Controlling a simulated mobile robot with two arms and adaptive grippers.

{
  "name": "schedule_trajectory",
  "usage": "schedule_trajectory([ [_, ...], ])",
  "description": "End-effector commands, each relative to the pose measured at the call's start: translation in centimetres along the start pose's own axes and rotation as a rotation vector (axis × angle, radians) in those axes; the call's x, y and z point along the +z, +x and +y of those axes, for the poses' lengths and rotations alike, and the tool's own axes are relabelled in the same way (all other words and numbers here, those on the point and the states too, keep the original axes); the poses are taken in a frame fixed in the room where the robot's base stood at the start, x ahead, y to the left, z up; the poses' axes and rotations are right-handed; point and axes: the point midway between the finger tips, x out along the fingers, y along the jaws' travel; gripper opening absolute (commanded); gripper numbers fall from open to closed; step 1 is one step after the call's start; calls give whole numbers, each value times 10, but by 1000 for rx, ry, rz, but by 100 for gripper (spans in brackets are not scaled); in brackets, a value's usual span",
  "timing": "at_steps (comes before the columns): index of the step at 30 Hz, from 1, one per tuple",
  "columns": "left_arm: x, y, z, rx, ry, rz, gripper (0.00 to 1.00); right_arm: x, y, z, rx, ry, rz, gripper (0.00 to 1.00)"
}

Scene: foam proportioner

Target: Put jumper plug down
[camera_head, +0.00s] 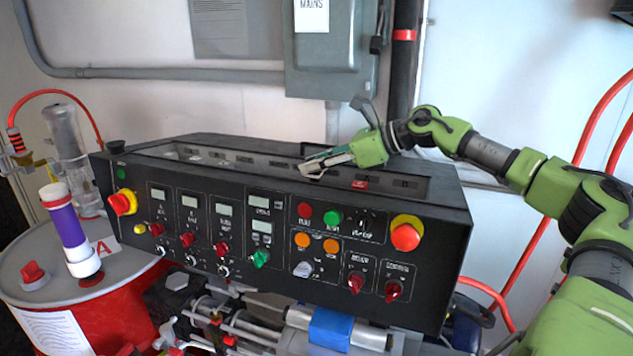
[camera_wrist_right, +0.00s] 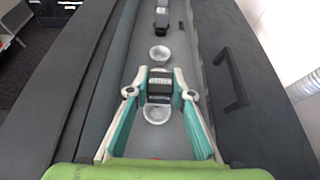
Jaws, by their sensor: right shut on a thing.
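My right gripper (camera_head: 312,168) reaches in from the right over the recessed top of the black control console (camera_head: 300,225). In the right wrist view its fingers (camera_wrist_right: 160,78) are shut on a small dark jumper plug (camera_wrist_right: 159,91), over the grey floor of the recess. A round pale socket (camera_wrist_right: 157,114) lies just below the plug in that view, and another (camera_wrist_right: 159,54) lies beyond it. I cannot tell whether the plug touches the floor. In the head view the fingers hide the plug. My left gripper is not in view.
Several dark pieces lie along the recess, with a red one (camera_head: 360,184) right of my gripper. A grey electrical box (camera_head: 333,50) hangs on the wall behind. A red drum (camera_head: 95,315) with a purple-and-white cylinder (camera_head: 68,232) stands at left.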

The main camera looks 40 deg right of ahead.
Motion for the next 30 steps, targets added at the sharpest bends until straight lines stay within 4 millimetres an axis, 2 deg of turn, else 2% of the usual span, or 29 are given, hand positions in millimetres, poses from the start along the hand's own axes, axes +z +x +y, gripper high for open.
schedule_trajectory([
  [4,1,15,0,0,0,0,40,-9,0,-1,-1,0,-6,0],
  [12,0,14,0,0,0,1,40,-31,11,0,0,0,-1,0],
  [22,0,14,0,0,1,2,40,-33,12,0,0,0,-1,0],
  [28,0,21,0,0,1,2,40,-39,15,0,0,0,-2,0],
  [29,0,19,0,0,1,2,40,-38,14,0,0,0,-1,29],
  [30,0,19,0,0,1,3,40,-37,14,0,0,0,-1,38],
])
